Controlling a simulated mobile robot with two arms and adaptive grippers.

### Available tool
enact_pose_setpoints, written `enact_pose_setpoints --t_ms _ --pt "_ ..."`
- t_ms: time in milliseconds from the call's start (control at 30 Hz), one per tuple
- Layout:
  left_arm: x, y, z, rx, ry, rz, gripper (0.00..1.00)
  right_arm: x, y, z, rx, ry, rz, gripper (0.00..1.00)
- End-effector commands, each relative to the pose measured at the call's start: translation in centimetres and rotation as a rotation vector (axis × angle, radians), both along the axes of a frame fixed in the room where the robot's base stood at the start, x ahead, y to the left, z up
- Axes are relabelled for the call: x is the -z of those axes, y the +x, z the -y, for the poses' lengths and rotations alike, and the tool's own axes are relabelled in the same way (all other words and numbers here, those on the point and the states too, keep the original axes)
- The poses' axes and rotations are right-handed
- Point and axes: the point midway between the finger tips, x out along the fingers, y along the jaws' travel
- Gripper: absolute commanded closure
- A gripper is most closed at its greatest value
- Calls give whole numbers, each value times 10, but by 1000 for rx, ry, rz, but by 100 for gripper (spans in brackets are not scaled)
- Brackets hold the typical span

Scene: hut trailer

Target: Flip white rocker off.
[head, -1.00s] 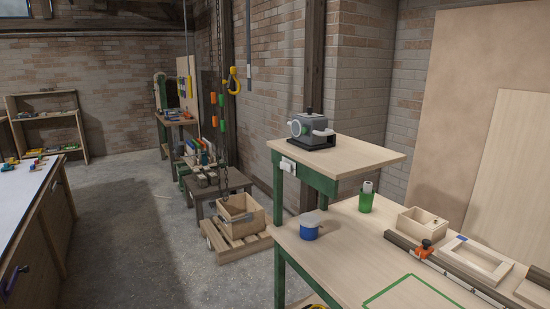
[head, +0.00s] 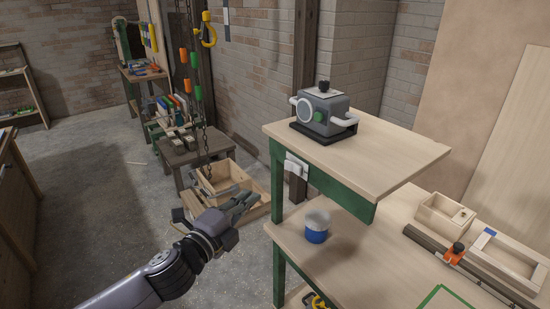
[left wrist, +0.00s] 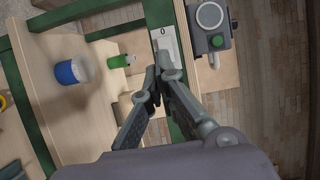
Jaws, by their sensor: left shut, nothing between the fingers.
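The white rocker switch (head: 296,165) is mounted at the left end of the green rail under the raised bench shelf. In the left wrist view, its pale plate (left wrist: 164,36) lies just beyond my fingertips; whether they touch it I cannot tell, nor which way the rocker is tipped. My left gripper (head: 247,199) is shut and empty, left of and lower than the switch in the head view. In the left wrist view its fingers (left wrist: 158,72) come together at the tips. My right gripper is not in view.
A grey machine (head: 323,112) with a green button stands on the raised shelf. A blue and white cup (head: 316,228) stands on the lower bench top, and a green cup (left wrist: 118,61) shows in the wrist view. A hanging chain (head: 199,100) and wooden crate (head: 222,177) are behind my gripper.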

Motion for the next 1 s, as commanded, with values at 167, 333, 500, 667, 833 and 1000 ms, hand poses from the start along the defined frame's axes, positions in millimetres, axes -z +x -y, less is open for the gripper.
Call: enact_pose_setpoints --t_ms 167,333,500,667,833,1000 --pt "-1 0 0 1 1 2 100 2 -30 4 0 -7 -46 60" --pt "-1 1 1 0 0 1 100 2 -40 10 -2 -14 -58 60" --pt "-2 13 8 0 -1 0 100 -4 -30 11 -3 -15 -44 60" --pt "-4 38 22 0 -3 1 100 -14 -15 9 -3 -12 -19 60" --pt "-4 66 39 -1 -1 0 100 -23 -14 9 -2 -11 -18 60" --pt "-3 92 54 0 -1 1 100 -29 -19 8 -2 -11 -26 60"
